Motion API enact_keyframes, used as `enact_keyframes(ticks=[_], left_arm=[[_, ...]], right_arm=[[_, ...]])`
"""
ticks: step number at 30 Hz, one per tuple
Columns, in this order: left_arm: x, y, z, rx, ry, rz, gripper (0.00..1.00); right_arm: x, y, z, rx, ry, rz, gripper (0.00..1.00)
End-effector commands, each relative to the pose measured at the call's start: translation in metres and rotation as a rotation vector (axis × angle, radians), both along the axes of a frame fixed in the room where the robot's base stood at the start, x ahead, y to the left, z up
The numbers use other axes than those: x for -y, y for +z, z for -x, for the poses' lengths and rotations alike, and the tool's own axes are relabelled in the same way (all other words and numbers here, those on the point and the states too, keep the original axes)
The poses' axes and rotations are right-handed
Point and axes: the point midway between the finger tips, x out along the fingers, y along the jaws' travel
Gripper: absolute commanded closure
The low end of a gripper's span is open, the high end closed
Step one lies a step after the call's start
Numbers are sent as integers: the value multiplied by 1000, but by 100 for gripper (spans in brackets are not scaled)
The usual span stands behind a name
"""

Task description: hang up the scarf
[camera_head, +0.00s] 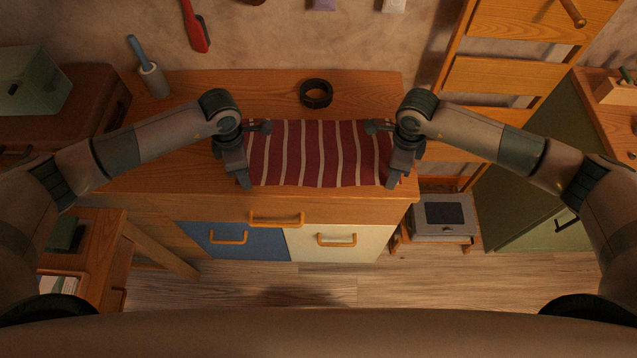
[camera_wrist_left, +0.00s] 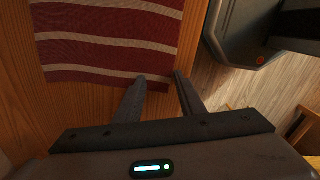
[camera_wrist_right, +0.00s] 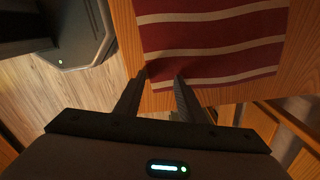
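The scarf (camera_head: 318,153), dark red with cream stripes, lies spread flat on the wooden cabinet top (camera_head: 210,88), near its front edge. My left gripper (camera_head: 245,184) is at the scarf's front left corner. In the left wrist view (camera_wrist_left: 160,76) its fingers are apart, with the scarf's corner between or just under the tips. My right gripper (camera_head: 391,185) is at the front right corner. In the right wrist view (camera_wrist_right: 160,76) its fingers are also apart near the scarf's corner. Whether the fingertips touch the cloth I cannot tell.
A dark ring (camera_head: 316,93) lies behind the scarf. A lint roller (camera_head: 152,78) stands at the back left. A wooden rack (camera_head: 505,75) with rails and a peg (camera_head: 573,12) stands at the right. A grey box (camera_head: 444,215) sits low beside the cabinet.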

Motion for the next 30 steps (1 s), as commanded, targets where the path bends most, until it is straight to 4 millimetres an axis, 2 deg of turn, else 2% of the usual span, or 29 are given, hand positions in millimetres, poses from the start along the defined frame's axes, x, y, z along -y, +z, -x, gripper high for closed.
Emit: enact_keyframes(ticks=[3,12,30], left_arm=[[0,-1,1,-1,0,-1,65],[0,-1,1,-1,0,-1,100],[-1,3,1,-2,0,-1,100]], right_arm=[[0,-1,0,0,0,0,65],[0,-2,0,-1,0,1,100],[0,2,0,-2,0,2,100]])
